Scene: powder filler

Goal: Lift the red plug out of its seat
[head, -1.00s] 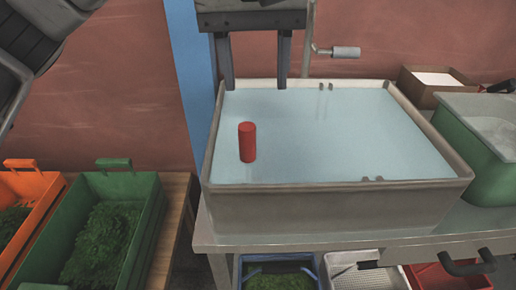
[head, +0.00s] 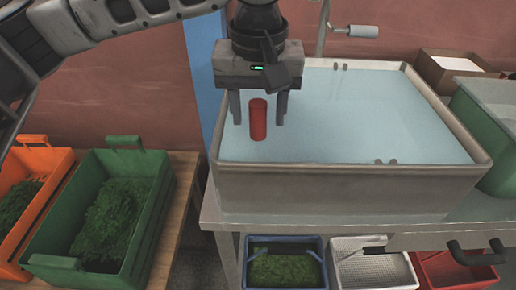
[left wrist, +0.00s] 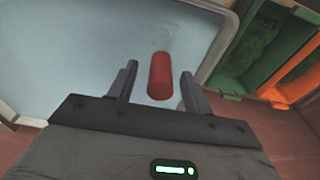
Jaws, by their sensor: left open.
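The red plug (head: 258,120) stands upright in the left part of a grey basin (head: 350,192) filled with pale water (head: 360,110). Its lower end and its seat are hidden below the water surface. My left gripper (head: 258,122) hangs over the basin, pointing down, with its two fingers apart. In the head view the plug shows between the fingers and in front of them. In the left wrist view the plug (left wrist: 160,76) also shows between the open fingertips (left wrist: 157,78), with a gap on each side. I cannot tell the exact depth between them. My right gripper is not in view.
A crank handle (head: 350,31) stands behind the basin. A green crate (head: 145,215) and an orange crate (head: 22,195) with green contents stand on a wooden bench at left. A cardboard box (head: 450,70) is at back right. Several bins sit under the table.

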